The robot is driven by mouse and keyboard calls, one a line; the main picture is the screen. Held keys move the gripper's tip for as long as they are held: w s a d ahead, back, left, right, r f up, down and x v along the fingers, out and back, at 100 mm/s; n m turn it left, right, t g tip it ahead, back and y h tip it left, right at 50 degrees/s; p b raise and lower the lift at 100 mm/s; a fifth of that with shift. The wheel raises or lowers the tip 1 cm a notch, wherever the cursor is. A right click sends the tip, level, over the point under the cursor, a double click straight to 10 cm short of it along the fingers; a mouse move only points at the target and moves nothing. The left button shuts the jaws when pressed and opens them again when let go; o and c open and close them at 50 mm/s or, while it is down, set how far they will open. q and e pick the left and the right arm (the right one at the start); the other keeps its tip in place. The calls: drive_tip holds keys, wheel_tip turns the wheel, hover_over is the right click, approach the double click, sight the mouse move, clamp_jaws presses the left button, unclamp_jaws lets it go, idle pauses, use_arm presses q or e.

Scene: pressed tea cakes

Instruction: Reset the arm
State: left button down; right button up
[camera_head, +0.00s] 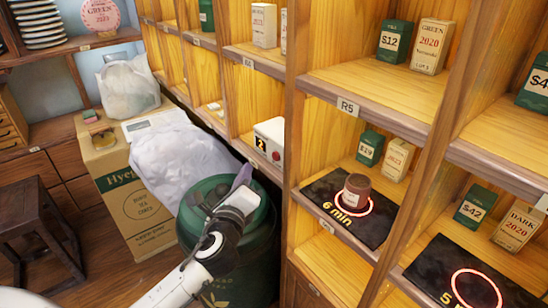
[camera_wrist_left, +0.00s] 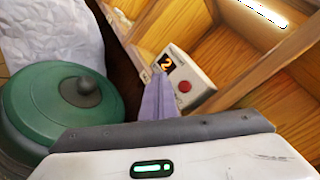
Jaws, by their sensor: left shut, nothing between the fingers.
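My left arm (camera_head: 180,285) reaches up from the bottom of the head view, white with dark joints. My left gripper (camera_head: 242,177) is over the green lidded bin, its fingers together with nothing between them. In the left wrist view the purple-grey fingers (camera_wrist_left: 155,103) are closed and point toward the shelf. I cannot tell whether the gripper touches the bin lid. My right gripper is not in view.
The green bin (camera_head: 262,262) stands before the wooden shelves, beside a cardboard box (camera_head: 148,235) and white sack (camera_head: 180,155). A white device (camera_head: 268,140) with "2" and a red button sits on a shelf. A brown jar (camera_head: 356,190) stands on a black "6 min" mat (camera_head: 320,187).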

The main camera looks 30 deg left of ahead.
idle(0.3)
use_arm(q)
drive_tip(key=s+d+f+n+g+h+p, duration=0.25)
drive_tip(key=s+d+f+n, duration=0.2)
drive_tip(key=f, duration=0.35)
drive_tip(key=s+d+f+n+g+h+p, duration=0.1)
drive_tip(key=s+d+f+n+g+h, duration=0.2)
drive_tip(key=s+d+f, duration=0.35)
drive_tip(key=s+d+f+n+g+h+p, duration=0.1)
drive_tip(key=s+d+f+n+h, duration=0.1)
drive_tip(key=s+n, duration=0.4)
drive_tip(key=s+d+f+n+h+p, duration=0.1)
drive_tip(key=s+d+f+n+h, duration=0.1)
drive_tip(key=s+d+f+n, duration=0.2)
drive_tip(key=s+d+n, duration=0.2)
drive_tip(key=s, duration=0.1)
drive_tip(key=shift+d+f+g, duration=0.35)
drive_tip(key=shift+d, duration=0.05)
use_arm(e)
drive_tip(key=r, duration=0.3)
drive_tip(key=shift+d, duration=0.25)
